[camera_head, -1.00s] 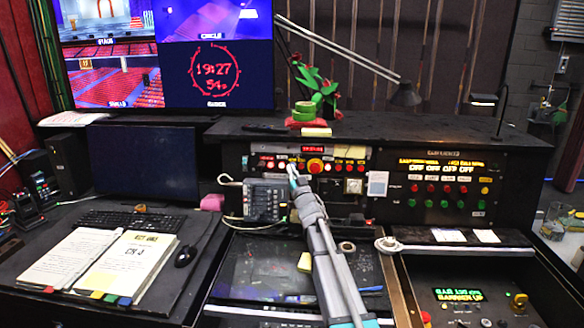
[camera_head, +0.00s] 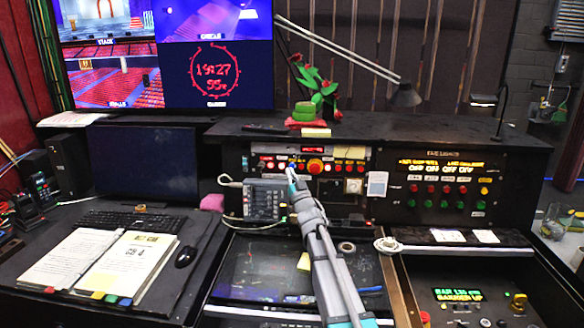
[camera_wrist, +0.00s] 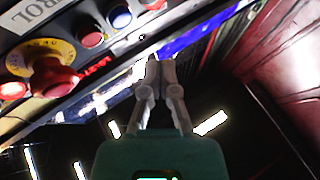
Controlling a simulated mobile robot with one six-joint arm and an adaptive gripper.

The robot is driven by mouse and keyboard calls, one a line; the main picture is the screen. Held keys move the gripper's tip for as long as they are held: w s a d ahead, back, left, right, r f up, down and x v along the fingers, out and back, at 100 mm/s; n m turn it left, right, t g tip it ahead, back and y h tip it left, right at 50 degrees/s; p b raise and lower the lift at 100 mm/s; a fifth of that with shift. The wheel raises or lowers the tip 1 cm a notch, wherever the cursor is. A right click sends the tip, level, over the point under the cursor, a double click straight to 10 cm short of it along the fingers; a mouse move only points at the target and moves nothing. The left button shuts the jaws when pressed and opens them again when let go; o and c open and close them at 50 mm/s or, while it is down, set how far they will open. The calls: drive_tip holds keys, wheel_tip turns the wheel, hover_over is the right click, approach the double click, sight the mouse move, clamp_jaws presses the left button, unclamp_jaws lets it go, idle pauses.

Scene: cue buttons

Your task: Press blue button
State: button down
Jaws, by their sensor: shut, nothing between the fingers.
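The blue button (camera_wrist: 120,18) shows as a round cap at the top of the wrist view, between two red buttons on a light panel. In the head view a small blue spot (camera_head: 292,164) shows on the button row just above my gripper's tip. My gripper (camera_wrist: 160,65) is shut and empty, with its fingertips close together below and right of the blue button in the wrist view. In the head view my gripper (camera_head: 291,173) is in front of the cue panel. I cannot tell whether it touches the button.
A large red knob on a yellow ring (camera_wrist: 52,72) sits left in the wrist view, beside red buttons (camera_wrist: 90,38). In the head view a grey keypad unit (camera_head: 265,201) stands left of my arm. A second panel of red and green buttons (camera_head: 447,190) is at right.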

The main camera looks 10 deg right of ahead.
drive_tip(key=shift+s+a+r, duration=0.1)
drive_tip(key=shift+s+a, duration=0.1)
drive_tip(key=shift+s, duration=0.55)
